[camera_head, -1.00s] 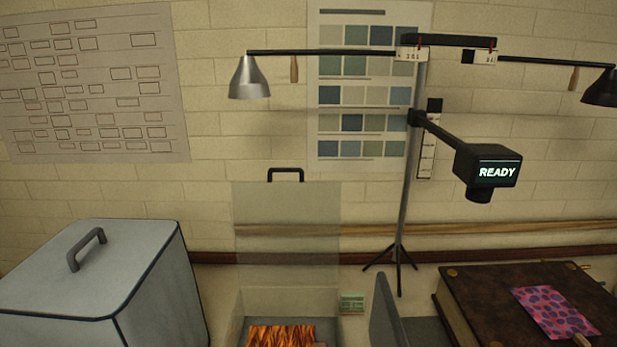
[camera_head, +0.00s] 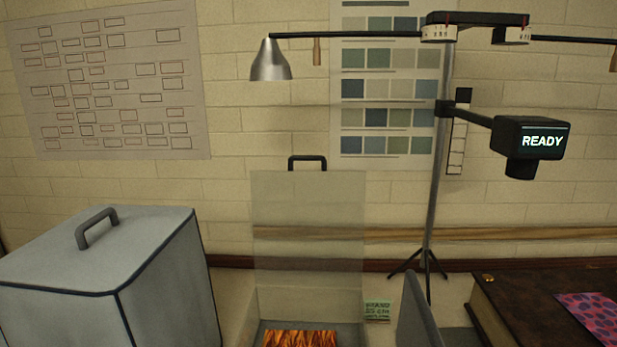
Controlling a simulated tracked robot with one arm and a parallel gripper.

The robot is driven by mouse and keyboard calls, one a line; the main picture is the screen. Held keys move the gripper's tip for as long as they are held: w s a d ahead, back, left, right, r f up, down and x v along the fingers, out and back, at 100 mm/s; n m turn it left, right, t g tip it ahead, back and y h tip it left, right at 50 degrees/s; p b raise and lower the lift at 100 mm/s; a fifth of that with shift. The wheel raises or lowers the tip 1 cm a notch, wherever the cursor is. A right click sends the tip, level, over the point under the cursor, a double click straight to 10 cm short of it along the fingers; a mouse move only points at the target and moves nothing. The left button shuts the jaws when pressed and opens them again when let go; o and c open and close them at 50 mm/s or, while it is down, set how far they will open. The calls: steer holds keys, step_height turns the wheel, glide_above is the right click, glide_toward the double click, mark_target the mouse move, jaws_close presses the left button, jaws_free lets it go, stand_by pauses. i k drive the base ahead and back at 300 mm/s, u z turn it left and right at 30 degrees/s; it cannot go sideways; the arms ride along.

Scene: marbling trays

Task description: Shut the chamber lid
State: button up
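The chamber lid (camera_head: 308,215) is a see-through pale panel standing upright, with a black handle (camera_head: 307,161) on its top edge. It rises from the back of the chamber (camera_head: 350,330), which is cut off by the bottom of the view. The lid is open. An orange and dark marbled sheet (camera_head: 300,338) lies in the chamber, only partly showing. My gripper is not in view.
A grey lidded box (camera_head: 60,265) with a handle stands at the left. A lamp stand (camera_head: 436,180) with a READY display (camera_head: 542,141) rises behind, right of the lid. A grey upright panel (camera_head: 415,315) and a brown case (camera_head: 550,290) are at the right.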

mark_target(293, 158)
steer(key=z, duration=0.45)
steer(key=i, duration=1.55)
steer(key=u, duration=0.45)
